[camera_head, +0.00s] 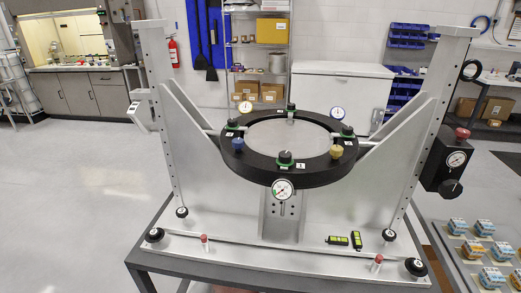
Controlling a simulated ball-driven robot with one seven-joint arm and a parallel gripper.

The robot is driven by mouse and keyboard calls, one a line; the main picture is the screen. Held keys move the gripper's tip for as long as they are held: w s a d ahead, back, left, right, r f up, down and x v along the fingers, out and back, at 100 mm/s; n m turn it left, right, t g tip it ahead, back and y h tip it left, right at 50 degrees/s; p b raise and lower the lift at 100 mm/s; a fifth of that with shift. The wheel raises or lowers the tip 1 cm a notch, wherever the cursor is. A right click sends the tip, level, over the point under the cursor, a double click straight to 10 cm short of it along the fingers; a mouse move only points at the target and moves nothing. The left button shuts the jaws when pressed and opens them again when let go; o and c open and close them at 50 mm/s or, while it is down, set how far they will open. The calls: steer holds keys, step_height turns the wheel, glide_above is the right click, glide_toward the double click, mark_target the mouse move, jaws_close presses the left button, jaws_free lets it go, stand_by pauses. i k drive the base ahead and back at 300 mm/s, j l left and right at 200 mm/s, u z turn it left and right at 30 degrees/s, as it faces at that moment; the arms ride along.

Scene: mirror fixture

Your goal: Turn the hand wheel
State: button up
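A grey metal mirror fixture stands on a table, with a black ring (262,166) held between two tall side plates. Several round black wheel-like knobs sit on it: one at the front left of the base (155,235), one at the front right (415,267), and smaller ones further back (182,212) and (389,235). A black box (443,163) on the right post carries a gauge, a red knob (462,133) and a black knob (451,188). I cannot tell which of these is the hand wheel. My gripper is not in view.
Small gauges, including a front one (283,190), and coloured knobs sit around the ring. A tray of small parts (452,252) is at right. Open floor (70,200) lies left.

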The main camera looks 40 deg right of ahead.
mark_target(449, 190)
steer(key=z, duration=1.6)
